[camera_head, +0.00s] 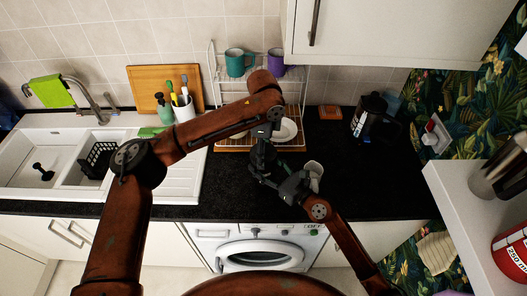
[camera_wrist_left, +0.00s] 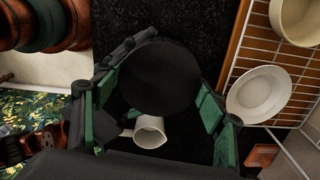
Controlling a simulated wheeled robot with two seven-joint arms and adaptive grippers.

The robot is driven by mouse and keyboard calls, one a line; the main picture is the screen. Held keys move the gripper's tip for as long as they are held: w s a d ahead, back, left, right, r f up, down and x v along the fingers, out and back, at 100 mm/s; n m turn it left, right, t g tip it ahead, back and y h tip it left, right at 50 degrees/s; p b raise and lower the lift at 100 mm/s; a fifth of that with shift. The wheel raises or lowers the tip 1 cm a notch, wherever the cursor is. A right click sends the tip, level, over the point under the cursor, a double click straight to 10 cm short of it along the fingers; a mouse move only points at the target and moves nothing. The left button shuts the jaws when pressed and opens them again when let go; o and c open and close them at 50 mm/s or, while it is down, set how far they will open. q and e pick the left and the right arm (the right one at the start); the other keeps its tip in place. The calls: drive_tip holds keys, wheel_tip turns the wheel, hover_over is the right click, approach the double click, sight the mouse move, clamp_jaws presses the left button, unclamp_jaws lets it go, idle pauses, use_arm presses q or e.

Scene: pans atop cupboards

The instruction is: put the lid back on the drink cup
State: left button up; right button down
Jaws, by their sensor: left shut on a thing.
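A black round lid (camera_wrist_left: 158,78) sits between the green-padded fingers of my left gripper (camera_wrist_left: 155,112) in the left wrist view. My left gripper also shows in the head view (camera_head: 262,158), above the dark counter, and it is shut on the lid. In the head view the lid cannot be told from the dark gripper and counter. A pale drink cup (camera_head: 314,175) stands just right of the grippers; a pale cup also shows below the lid in the left wrist view (camera_wrist_left: 150,132). My right gripper (camera_head: 291,186) is beside the cup; its fingers and grip are unclear.
A dish rack (camera_head: 212,72) with a teal mug (camera_head: 237,62), a purple mug (camera_head: 276,62) and a white plate (camera_head: 287,130) stands behind. A black coffee press (camera_head: 370,115) is to the right. The sink (camera_head: 40,165) is at left. The counter's front right (camera_head: 385,195) is clear.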

use_arm(q)
drive_tip(key=o, duration=1.4)
drive_tip(key=shift+c, duration=0.2)
wheel_tip(320, 180, up, 12)
use_arm(e)
drive_tip(key=c, duration=0.7)
unclamp_jaws()
